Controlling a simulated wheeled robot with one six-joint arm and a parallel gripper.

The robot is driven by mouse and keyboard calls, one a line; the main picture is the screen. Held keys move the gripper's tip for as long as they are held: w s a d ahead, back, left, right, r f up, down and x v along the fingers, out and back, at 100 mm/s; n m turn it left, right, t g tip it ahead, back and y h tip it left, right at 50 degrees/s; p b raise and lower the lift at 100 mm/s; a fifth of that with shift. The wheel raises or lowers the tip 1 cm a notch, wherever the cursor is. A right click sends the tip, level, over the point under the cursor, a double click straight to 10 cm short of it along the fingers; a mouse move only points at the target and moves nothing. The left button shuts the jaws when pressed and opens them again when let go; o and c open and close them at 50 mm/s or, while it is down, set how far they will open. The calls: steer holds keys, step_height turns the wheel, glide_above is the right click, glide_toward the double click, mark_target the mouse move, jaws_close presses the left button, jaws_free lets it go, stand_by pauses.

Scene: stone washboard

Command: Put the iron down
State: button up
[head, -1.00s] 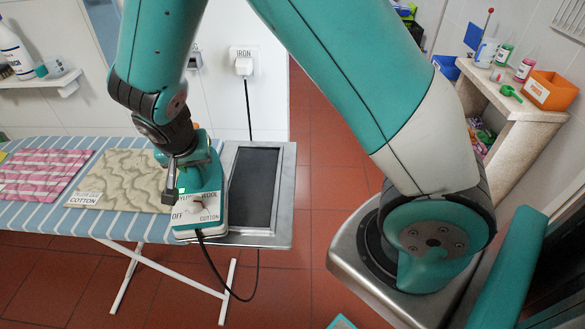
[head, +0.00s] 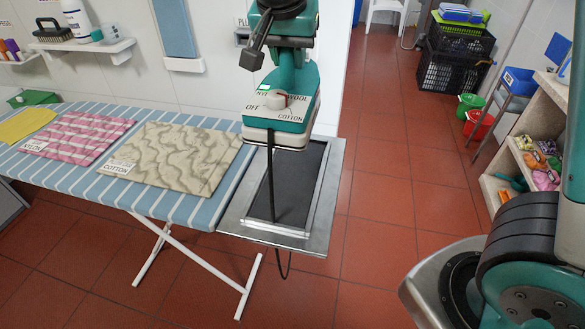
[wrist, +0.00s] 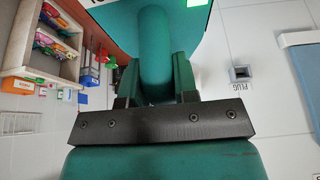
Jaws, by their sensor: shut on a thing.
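The iron (head: 283,118) is green and white with a dial marked OFF, WOOL and COTTON. In the head view it is over the far end of the metal rest (head: 337,185), which has a dark pad. The iron looks raised above the rest, but the gap is hard to judge. Its black cord hangs down across the pad and below the rest. My gripper (wrist: 155,78) is shut on the iron's green handle, with one finger on each side in the wrist view. In the head view the arm hides much of the grip.
The striped ironing board (head: 190,206) adjoins the rest on the left. It carries a beige COTTON cloth (head: 178,158), a pink NYLON cloth (head: 78,136) and a yellow cloth (head: 25,124). A stone shelf (head: 497,188) stands at right. Red floor between is clear.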

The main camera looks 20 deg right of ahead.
steer(key=shift+r, duration=0.35)
step_height(320, 180, down, 20)
steer(key=shift+p, duration=0.45)
steer(key=shift+f, duration=0.1)
steer(key=o, duration=1)
steer(key=shift+s+f, duration=0.1)
steer(key=shift+c, duration=0.2)
